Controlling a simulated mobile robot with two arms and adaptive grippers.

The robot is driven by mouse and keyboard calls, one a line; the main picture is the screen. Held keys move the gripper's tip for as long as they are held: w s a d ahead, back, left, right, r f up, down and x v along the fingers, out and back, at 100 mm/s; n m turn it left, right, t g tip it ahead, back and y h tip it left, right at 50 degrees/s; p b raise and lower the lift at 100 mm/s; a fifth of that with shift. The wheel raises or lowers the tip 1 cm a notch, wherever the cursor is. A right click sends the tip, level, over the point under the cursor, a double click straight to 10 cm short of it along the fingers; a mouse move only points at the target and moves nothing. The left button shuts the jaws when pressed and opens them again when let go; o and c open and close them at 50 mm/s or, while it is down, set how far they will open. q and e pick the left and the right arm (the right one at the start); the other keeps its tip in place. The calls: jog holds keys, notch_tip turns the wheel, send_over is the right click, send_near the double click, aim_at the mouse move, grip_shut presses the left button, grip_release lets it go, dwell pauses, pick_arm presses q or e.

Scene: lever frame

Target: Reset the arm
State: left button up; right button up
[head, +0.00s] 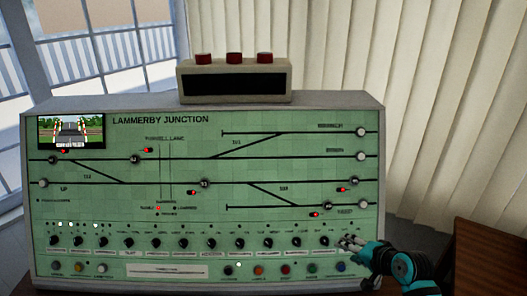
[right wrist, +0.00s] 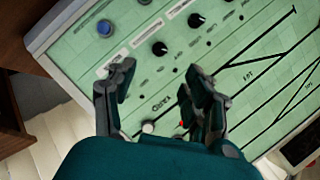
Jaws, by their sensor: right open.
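My right gripper (head: 352,243) is at the lower right of the green signal panel (head: 200,130), in front of the right end of its row of black knobs (head: 268,243). In the right wrist view my right gripper (right wrist: 160,78) has its two dark fingers apart, with nothing held between them. Two black knobs (right wrist: 159,48) show beyond the fingertips. Whether the fingers touch the panel I cannot tell. My left gripper is in neither view.
A box with red buttons (head: 234,84) stands on top of the panel. A small screen (head: 70,131) is at its upper left. Coloured push buttons (head: 286,269) line the bottom edge. A brown wooden surface (head: 490,255) stands at the right, and blinds hang behind.

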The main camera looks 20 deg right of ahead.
jog(key=s+a+f+n+g, duration=0.4)
jog(key=s+a+f+n, duration=0.25)
jog(key=s+a, duration=0.45)
jog(key=s+a+r+n+g+h, duration=0.1)
jog(key=s+a+n, duration=0.3)
jog(key=s, duration=0.3)
jog(key=s+a+r+n+g, duration=0.1)
jog(key=s+a+n+g, duration=0.15)
jog(key=s, duration=0.55)
notch_tip(320, 180, down, 29)
jog(key=a+n+b, duration=0.1)
jog(key=b, duration=0.3)
jog(key=s+d+f+g+b, duration=0.1)
jog(key=s+f+b, duration=0.1)
jog(key=s+f, duration=0.6)
jog(key=s+d+f+g+b, duration=0.1)
jog(key=s+d+f+b, duration=0.1)
jog(key=s+f, duration=0.7)
notch_tip(320, 180, down, 5)
jog(key=shift+s+r, duration=0.1)
jog(key=shift+s, duration=0.05)
jog(key=shift+d, duration=0.1)
